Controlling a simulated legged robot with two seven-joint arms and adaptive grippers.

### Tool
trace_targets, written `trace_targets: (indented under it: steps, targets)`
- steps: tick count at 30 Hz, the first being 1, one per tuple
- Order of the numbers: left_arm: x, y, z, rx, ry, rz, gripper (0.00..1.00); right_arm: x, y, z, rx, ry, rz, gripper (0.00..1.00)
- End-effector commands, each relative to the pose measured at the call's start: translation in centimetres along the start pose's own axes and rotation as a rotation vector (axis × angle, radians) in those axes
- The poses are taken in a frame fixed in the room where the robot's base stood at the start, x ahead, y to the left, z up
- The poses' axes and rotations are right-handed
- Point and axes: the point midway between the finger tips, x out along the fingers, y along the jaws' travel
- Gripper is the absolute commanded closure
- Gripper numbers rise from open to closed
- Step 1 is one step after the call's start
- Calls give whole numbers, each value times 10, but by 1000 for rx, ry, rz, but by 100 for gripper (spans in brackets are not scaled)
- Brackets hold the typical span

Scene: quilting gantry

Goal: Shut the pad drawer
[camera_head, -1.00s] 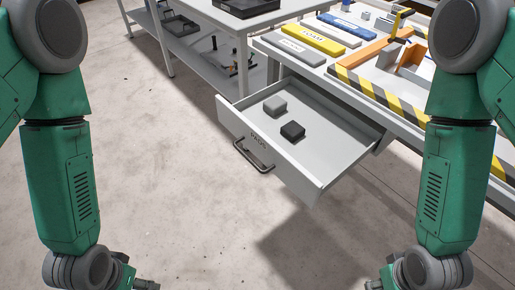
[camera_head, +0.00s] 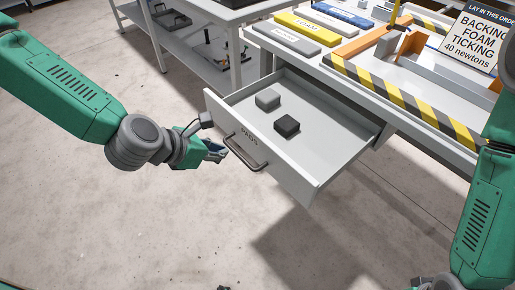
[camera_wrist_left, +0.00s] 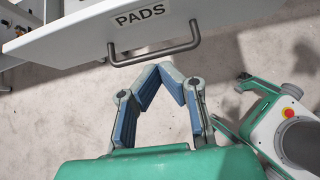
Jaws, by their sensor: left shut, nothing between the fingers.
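The pad drawer (camera_head: 330,160) is pulled out from under the table, its light front panel labelled PADS. A dark bar handle (camera_head: 245,152) runs across the front; it also shows in the left wrist view (camera_wrist_left: 154,54). My left gripper (camera_head: 222,152) is just in front of the drawer front, near the handle's left end. In the left wrist view its blue-lined fingers (camera_wrist_left: 172,68) meet at the tips, empty, just short of the handle. My right gripper is cut off at the bottom edge.
The table (camera_head: 330,65) above carries grey, yellow and blue strips, an orange fixture (camera_head: 360,42), a striped yellow-black edge and a sign (camera_head: 475,42). A grey shelf bench (camera_head: 205,50) stands behind left. The floor before the drawer is clear.

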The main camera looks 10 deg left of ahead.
Motion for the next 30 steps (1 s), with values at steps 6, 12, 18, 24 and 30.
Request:
trace_targets:
  steps: [6,12,18,24,30]
  targets:
    - [14,4,6,-52,-16,5,100,3,0,0,0,0,0,60]
    - [52,3,5,-49,-13,5,100,9,0,0,0,0,0,60]
    - [83,4,6,-47,-14,5,100,14,0,1,0,0,0,60]
    - [98,4,7,-49,-15,5,100,15,0,1,0,0,0,60]
    - [99,4,7,-50,-15,5,100,15,0,1,0,0,0,60]
